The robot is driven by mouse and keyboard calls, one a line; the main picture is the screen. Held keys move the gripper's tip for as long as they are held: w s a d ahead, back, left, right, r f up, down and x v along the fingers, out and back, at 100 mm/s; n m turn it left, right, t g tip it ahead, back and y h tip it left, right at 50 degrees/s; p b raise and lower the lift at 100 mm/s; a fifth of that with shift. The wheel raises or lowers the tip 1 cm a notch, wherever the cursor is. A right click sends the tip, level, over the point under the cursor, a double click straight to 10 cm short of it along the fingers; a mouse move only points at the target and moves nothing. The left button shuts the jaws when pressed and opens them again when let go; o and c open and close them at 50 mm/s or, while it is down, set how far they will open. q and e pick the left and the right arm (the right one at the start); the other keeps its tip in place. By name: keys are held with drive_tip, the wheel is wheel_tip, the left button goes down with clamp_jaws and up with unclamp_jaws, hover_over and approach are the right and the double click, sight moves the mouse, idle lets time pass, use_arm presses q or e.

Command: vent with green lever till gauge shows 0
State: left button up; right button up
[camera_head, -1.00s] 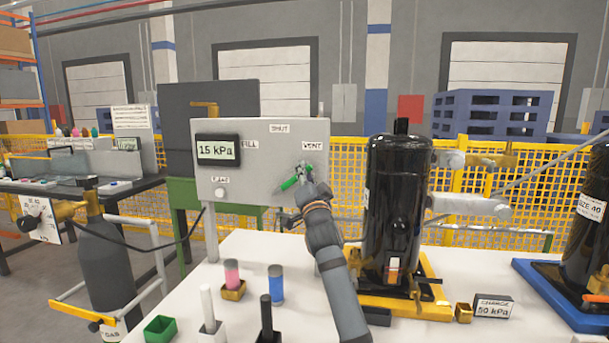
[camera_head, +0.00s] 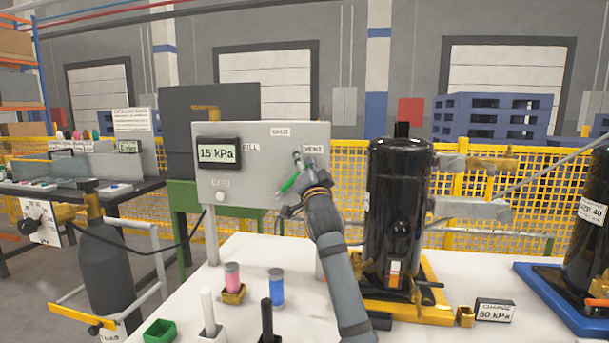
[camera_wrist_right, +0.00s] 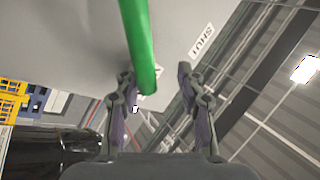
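The grey panel (camera_head: 243,140) carries a gauge (camera_head: 217,153) that reads 15 kPa. The green lever (camera_head: 289,183) slants on the panel's right part, below the VENT label (camera_head: 313,149). My right gripper (camera_head: 306,160) is at the panel beside the lever's upper right end. In the right wrist view the right gripper (camera_wrist_right: 157,82) is open, and the green lever (camera_wrist_right: 138,40) reaches between its fingers, nearer the left one. A gap shows to the right finger; contact with the left one is unclear. My left gripper is out of view.
A black compressor (camera_head: 397,205) on a yellow base stands right of my right arm. Pink (camera_head: 232,274) and blue (camera_head: 276,287) cylinders and a green box (camera_head: 160,331) are on the white table (camera_head: 250,250). A gas bottle (camera_head: 106,270) stands at left.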

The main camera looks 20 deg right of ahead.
wheel_tip(320, 180, up, 6)
drive_tip(key=shift+r, duration=0.1)
